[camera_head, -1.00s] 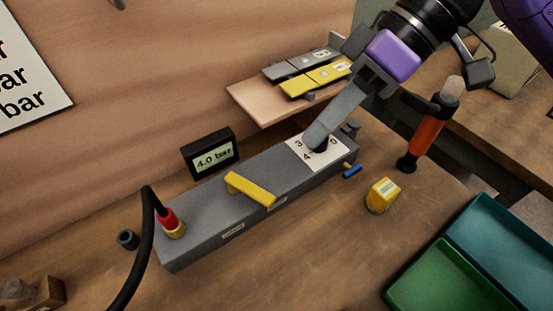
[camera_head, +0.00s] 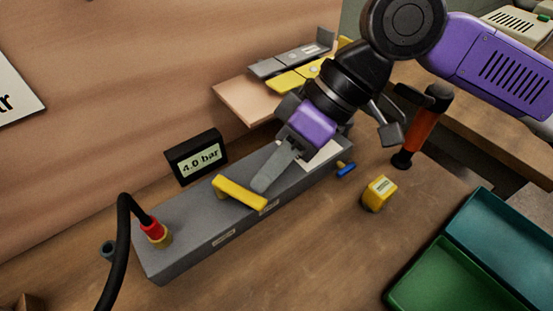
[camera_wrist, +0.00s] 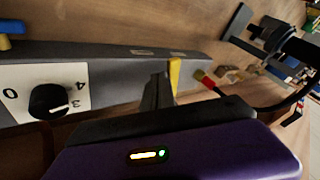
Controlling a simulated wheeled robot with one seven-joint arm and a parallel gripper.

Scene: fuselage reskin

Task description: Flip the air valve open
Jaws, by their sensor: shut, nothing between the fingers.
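The air valve's yellow lever (camera_head: 238,192) lies across the top of the grey manifold block (camera_head: 185,230), slanting over its width. It also shows in the wrist view (camera_wrist: 174,76), just beyond the fingertips. My gripper (camera_head: 260,186) is shut and empty, pointing down at the block's top. Its fingertips are close to the right side of the lever; whether they touch it I cannot tell. In the wrist view my fingers (camera_wrist: 157,92) stand just left of the lever. The black regulator knob (camera_wrist: 48,100) on its white dial points near 3 to 4.
A display (camera_head: 197,157) behind the block reads 4.0 bar. A black hose with a red fitting (camera_head: 152,230) joins the block's left end. A yellow box (camera_head: 378,192), an orange tool (camera_head: 421,130) and a green tray (camera_head: 440,275) are to the right. Grey and yellow plates (camera_head: 292,65) lie behind.

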